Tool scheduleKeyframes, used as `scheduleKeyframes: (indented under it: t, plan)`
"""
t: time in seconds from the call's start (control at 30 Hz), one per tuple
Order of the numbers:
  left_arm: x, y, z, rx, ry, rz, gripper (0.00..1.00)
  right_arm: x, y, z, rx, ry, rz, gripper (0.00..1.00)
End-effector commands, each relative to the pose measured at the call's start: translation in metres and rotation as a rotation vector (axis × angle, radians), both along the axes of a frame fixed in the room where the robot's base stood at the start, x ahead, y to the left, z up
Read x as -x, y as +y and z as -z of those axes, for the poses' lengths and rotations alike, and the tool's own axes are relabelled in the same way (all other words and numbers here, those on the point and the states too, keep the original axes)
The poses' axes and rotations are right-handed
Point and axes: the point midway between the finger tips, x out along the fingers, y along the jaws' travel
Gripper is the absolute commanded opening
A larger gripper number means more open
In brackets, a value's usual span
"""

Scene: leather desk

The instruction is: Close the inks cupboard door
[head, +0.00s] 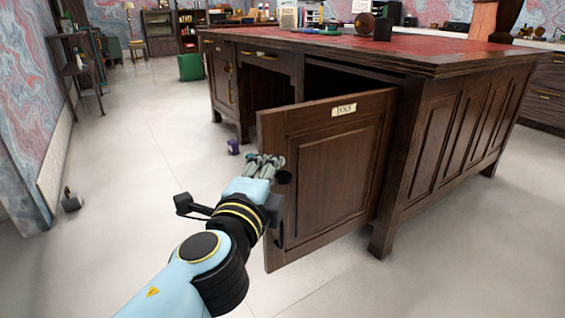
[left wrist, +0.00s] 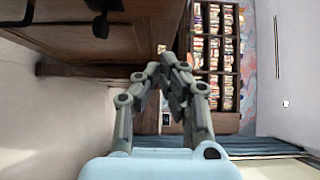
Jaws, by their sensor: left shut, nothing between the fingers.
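The inks cupboard door (head: 335,170) is a dark wooden panel with a pale label near its top. It stands open, swung out from the desk (head: 440,150). My left gripper (head: 264,160) is shut and empty at the door's free left edge. In the left wrist view the closed fingers (left wrist: 168,75) point forward beside dark wood at the upper left. I cannot tell whether they touch the door. A dark handle (left wrist: 100,18) shows at the top left there. My right gripper is in neither view.
A small purple pot (head: 233,147) stands on the floor behind my gripper. A green box (head: 191,67) is further back. A dark weight-like object (head: 71,200) sits by the left wall. The pale floor on the left is mostly clear.

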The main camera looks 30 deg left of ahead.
Motion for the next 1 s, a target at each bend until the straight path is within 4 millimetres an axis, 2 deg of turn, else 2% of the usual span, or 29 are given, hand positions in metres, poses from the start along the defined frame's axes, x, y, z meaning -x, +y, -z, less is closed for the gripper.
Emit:
scheduleKeyframes:
  t: [0.17, 0.57, 0.8, 1.0]
  plan:
    - [-0.019, 0.007, -0.01, -0.015, -0.016, -0.002, 0.0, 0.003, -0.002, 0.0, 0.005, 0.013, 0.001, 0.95]
    - [-0.096, 0.037, -0.008, -0.014, -0.011, -0.003, 0.0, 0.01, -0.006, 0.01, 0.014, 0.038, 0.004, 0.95]
    - [-0.106, 0.066, -0.006, -0.013, -0.01, -0.001, 0.0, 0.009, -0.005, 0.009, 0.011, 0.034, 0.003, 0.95]
    - [-0.109, 0.072, -0.006, -0.012, -0.009, -0.001, 0.0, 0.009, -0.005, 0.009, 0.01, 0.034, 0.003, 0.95]
